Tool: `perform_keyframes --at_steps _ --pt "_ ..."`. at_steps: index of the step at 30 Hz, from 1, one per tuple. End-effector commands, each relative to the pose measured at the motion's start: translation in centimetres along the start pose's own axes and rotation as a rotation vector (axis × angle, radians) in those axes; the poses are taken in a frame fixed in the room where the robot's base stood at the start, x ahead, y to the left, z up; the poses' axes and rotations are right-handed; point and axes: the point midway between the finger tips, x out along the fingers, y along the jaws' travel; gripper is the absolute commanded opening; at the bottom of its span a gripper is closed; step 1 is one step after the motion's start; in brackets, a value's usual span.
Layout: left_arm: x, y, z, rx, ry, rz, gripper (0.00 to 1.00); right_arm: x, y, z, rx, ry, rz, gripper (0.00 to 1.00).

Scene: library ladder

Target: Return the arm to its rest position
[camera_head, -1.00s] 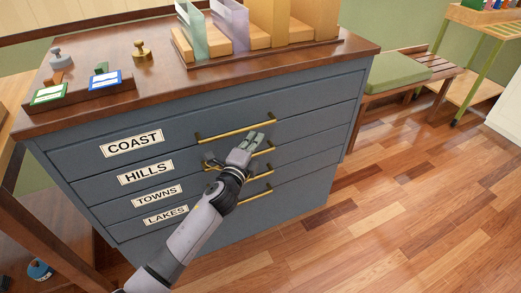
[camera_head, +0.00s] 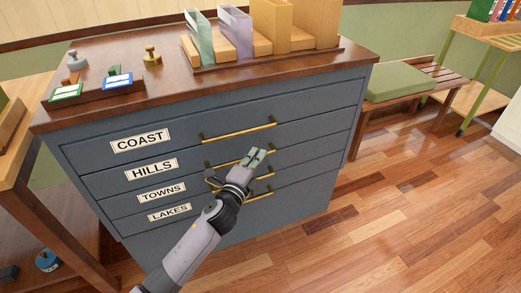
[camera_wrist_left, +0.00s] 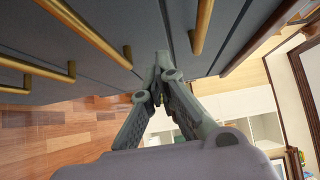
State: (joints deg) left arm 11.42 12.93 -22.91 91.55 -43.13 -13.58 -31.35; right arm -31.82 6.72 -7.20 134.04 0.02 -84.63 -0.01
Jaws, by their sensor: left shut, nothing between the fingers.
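My left gripper (camera_head: 253,160) is shut and empty in front of the blue-grey drawer cabinet, over the handles of the HILLS and TOWNS drawers. In the left wrist view its closed fingers (camera_wrist_left: 163,75) point toward the drawer fronts, with brass handles beside them; whether they touch the cabinet I cannot tell. The cabinet (camera_head: 255,113) has drawers labelled COAST (camera_head: 141,140), HILLS (camera_head: 151,169), TOWNS (camera_head: 161,192) and LAKES (camera_head: 169,212), and all look closed. My left forearm hides part of the lower drawers. My right gripper is not in view.
On the cabinet top stand upright holders (camera_head: 236,32), a brass stamp (camera_head: 152,55) and a tray with green and blue cards (camera_head: 118,80). A bench with a green cushion (camera_head: 402,82) is at right. The wooden floor (camera_head: 400,210) at front right is clear.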

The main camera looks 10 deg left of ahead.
Motion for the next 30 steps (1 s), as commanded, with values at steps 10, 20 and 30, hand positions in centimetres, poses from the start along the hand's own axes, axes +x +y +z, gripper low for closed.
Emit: perform_keyframes --at_steps 10,20,30 --pt "-5.7 0.0 -0.1 -0.001 0.002 0.002 0.00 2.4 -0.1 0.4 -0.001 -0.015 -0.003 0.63" --pt "-7.2 0.0 -0.1 -0.005 -0.002 0.002 0.00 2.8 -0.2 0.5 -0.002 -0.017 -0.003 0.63" --pt "-17.0 10.1 4.5 -0.652 -0.424 0.374 0.00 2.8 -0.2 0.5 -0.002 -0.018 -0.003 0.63"
